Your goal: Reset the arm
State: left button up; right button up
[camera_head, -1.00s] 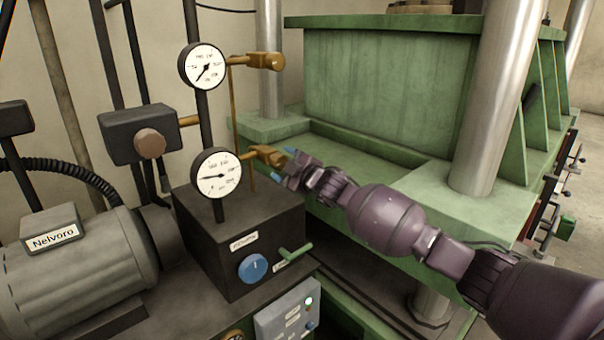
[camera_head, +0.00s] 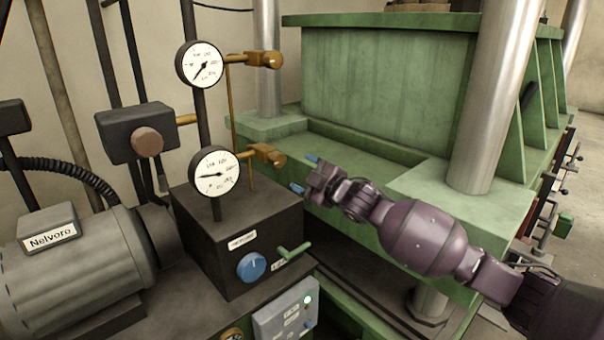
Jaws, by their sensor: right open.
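My right arm comes in from the lower right in the head view, with its purple links in front of the green press. My right gripper (camera_head: 304,174) is open, its two blue-tipped fingers apart with nothing between them. It is in front of the press's lower green ledge, just right of the lower brass valve (camera_head: 263,155), with a visible gap between them. My left gripper is not in view.
Two round gauges, an upper one (camera_head: 200,64) and a lower one (camera_head: 214,173), stand above a dark box with a blue knob (camera_head: 251,267) and a green lever (camera_head: 293,252). A grey motor (camera_head: 75,270) sits at left. A steel column (camera_head: 497,100) rises behind my arm.

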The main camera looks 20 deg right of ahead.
jog(key=s+f+m+g+h, duration=0.5)
jog(key=s+f+m, duration=0.8)
jog(key=s+f, duration=2.1)
jog(key=s+h, duration=0.1)
jog(key=s, duration=0.2)
jog(key=shift+d+m, duration=0.25)
jog(key=shift+m, duration=0.05)
